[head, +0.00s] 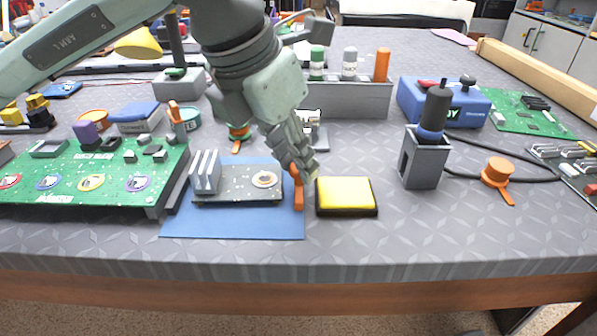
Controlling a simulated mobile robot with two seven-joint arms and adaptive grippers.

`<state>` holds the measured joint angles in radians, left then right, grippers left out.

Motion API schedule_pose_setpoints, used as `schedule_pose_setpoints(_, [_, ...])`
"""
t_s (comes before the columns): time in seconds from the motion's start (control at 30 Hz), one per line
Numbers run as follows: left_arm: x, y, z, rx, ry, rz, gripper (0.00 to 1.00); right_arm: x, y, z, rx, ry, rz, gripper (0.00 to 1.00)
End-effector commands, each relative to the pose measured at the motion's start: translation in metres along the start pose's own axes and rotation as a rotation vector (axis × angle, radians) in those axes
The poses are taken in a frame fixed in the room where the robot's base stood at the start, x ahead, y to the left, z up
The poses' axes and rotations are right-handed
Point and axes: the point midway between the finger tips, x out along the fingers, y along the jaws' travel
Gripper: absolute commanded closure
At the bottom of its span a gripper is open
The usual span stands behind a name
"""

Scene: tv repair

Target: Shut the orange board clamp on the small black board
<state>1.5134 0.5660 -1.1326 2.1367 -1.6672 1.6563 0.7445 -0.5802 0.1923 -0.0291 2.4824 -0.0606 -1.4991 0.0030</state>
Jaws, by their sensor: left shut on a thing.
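The small black board (223,194) lies on a blue mat (235,225) near the front of the table. It carries a grey finned heat sink at its left end and a copper-coloured ring at its right. An orange board clamp (298,190) stands upright at the right end of the board, over the mat's right edge. My left gripper (306,170) comes down from above and is shut on the orange clamp. The fingers cover the clamp's upper part, so I cannot tell whether its jaws touch the board. My right gripper is not in view.
A yellow sponge in a dark tray (345,195) sits close to the right of the clamp. A large green board (90,175) lies to the left. A soldering iron holder (424,165) stands further right. The front strip of the table is clear.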

Motion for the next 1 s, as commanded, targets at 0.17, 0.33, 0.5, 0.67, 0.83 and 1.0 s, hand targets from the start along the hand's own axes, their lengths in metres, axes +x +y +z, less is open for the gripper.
schedule_pose_setpoints(0.17, [-0.001,0.005,-0.005,-0.002,0.0,0.002,1.0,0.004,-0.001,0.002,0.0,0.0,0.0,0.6])
schedule_pose_setpoints(0.33, [-0.003,0.011,-0.011,-0.002,0.001,0.002,1.0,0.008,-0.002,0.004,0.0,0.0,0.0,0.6])
schedule_pose_setpoints(0.5, [-0.005,0.018,-0.016,-0.002,0.001,0.003,1.0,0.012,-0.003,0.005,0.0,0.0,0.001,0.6])
schedule_pose_setpoints(0.67, [-0.008,0.023,-0.021,-0.001,0.002,0.003,1.0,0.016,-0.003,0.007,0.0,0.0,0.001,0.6])
schedule_pose_setpoints(0.83, [-0.01,0.026,-0.023,0.0,0.001,0.003,1.0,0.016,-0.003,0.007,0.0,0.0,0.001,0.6])
schedule_pose_setpoints(1.0, [-0.01,0.025,-0.023,0.0,0.002,0.003,1.0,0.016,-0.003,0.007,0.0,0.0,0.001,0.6])
